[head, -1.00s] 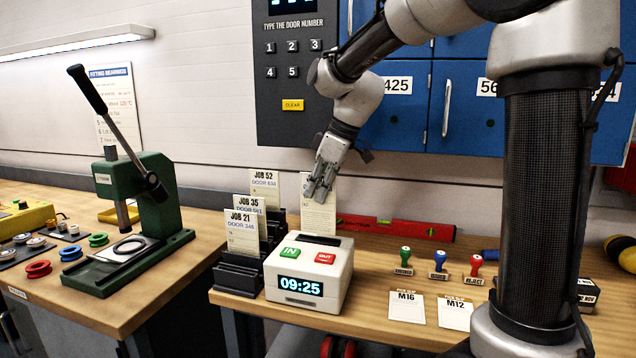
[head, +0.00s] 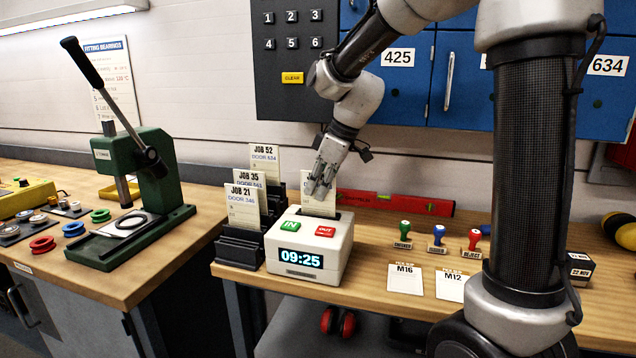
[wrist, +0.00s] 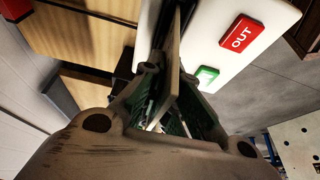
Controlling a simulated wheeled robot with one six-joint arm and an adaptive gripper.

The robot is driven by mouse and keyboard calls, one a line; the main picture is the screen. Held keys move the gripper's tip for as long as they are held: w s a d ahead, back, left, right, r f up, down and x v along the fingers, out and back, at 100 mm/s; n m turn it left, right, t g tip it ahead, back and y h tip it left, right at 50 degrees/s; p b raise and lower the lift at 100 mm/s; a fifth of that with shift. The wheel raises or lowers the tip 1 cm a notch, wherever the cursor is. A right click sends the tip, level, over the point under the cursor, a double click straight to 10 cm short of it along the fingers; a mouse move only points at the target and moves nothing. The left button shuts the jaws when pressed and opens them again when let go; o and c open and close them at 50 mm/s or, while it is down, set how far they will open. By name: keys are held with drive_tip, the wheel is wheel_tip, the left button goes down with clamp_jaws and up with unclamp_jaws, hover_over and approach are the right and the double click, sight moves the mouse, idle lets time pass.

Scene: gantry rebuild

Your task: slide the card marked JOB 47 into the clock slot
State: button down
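The time clock (head: 310,262) is a white box with a green IN button, a red OUT button and a display reading 09:25. Its dark slot (head: 345,215) is at the back of the top. My gripper (head: 321,190) is shut on a pale card (head: 318,207) above the slot. The card is upright, its lower edge at the slot; how deep it sits I cannot tell. The gripper covers its heading, so its job number is unreadable. In the wrist view the card (wrist: 178,60) shows edge-on between the fingers, beside the clock top (wrist: 212,45).
A dark rack (head: 238,245) left of the clock holds cards marked JOB 21, JOB 35 and JOB 52. A red level (head: 395,203) lies behind. Stamps (head: 438,240) and slips M16 (head: 404,280) and M12 lie to the right. A green press (head: 140,190) stands on the left bench.

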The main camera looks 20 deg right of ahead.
drive_tip(key=shift+f, duration=0.1)
drive_tip(key=c, duration=1.6)
unclamp_jaws()
drive_tip(key=shift+o, duration=0.2)
drive_tip(key=v, duration=1.2)
